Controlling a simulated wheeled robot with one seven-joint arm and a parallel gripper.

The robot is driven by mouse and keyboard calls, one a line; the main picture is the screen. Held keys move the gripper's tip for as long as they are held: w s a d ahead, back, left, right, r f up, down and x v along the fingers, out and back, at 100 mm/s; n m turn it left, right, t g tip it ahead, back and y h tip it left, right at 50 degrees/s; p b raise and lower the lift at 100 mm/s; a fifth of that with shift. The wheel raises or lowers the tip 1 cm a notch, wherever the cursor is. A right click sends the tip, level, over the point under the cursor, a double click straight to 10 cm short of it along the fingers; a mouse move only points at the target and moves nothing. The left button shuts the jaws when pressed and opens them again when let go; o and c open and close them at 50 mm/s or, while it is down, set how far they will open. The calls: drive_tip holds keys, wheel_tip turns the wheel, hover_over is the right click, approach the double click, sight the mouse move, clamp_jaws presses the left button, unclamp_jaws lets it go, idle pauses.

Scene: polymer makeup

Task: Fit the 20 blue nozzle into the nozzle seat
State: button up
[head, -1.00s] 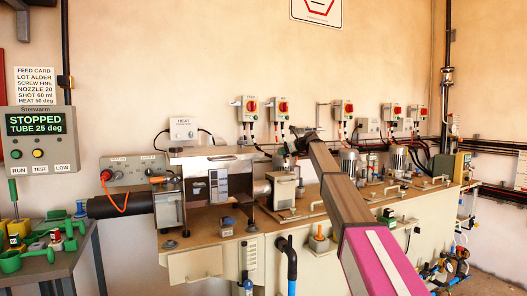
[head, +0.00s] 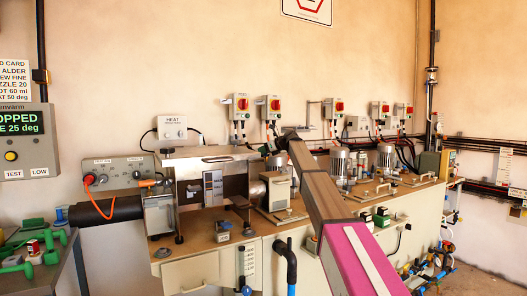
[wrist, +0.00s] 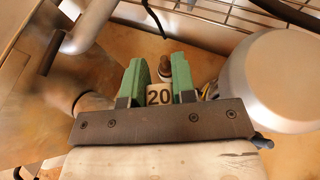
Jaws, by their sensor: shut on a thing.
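In the wrist view my gripper (wrist: 159,78) has two green fingers closed on a pale piece marked 20 (wrist: 160,97), the 20 nozzle. No blue shows on the part in view; the rest of it is hidden between the fingers and behind the dark wrist plate. A small dark metal tip shows just beyond it, and I cannot tell whether it belongs to the nozzle. In the head view my gripper is at the far end of my arm, over the back of the machine bench (head: 222,250), mostly hidden. I cannot make out the nozzle seat.
In the wrist view a large rounded metal body (wrist: 272,82) is close on the right. A bent metal bar (wrist: 90,28) stands at upper left, and a wire rack (wrist: 225,12) is behind. In the head view a side table (head: 60,272) with green tools is at left.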

drive_tip(key=shift+f, duration=2.65)
drive_tip(key=shift+f, duration=1.55)
drive_tip(key=o, duration=1)
drive_tip(key=shift+d, duration=0.1)
